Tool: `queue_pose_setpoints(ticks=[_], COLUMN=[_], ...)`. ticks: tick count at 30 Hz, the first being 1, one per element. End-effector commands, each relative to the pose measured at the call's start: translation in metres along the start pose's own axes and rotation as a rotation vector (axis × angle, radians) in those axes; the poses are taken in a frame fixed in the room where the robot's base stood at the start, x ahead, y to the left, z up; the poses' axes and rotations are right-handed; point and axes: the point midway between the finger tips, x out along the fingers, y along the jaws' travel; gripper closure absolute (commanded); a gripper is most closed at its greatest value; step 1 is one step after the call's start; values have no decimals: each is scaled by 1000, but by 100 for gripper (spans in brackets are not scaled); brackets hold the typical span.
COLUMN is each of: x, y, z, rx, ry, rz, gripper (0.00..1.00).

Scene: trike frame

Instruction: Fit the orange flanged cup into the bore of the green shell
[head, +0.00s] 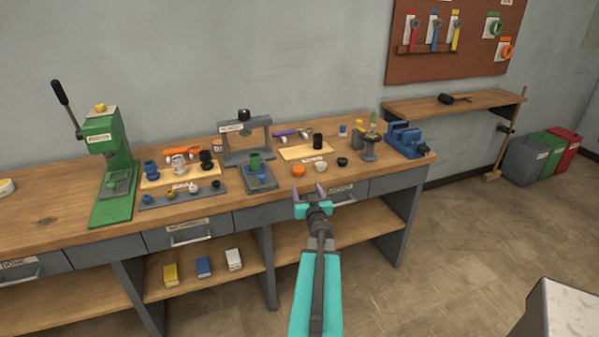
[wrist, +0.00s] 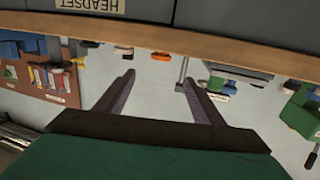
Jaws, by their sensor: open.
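The orange flanged cup (head: 298,171) sits on the bench top near its front edge, left of a white cup. The green shell (head: 254,161) stands upright on the grey base of a small press frame, left of the orange cup. Its bore is too small to make out. My gripper (head: 308,191) is open and empty, in front of the bench edge and just below the orange cup in the head view. In the wrist view the two fingers (wrist: 155,82) are spread with nothing between them. The wrist picture is upside down and low to the bench edge.
A black cup (head: 342,161) and white cup (head: 320,166) stand right of the orange cup. The grey press frame (head: 246,140) arches behind the shell. A blue vise (head: 405,139) is at the right end, a green press (head: 108,165) at the left. Drawers (head: 185,233) line the bench front.

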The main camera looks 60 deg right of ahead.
Motion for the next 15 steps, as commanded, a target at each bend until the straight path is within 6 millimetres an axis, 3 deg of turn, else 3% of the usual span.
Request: queue_pose_setpoints(ticks=[15], x=[44], y=[-1], z=[0], rx=[0], ry=[0], rz=[-1], gripper=[38])
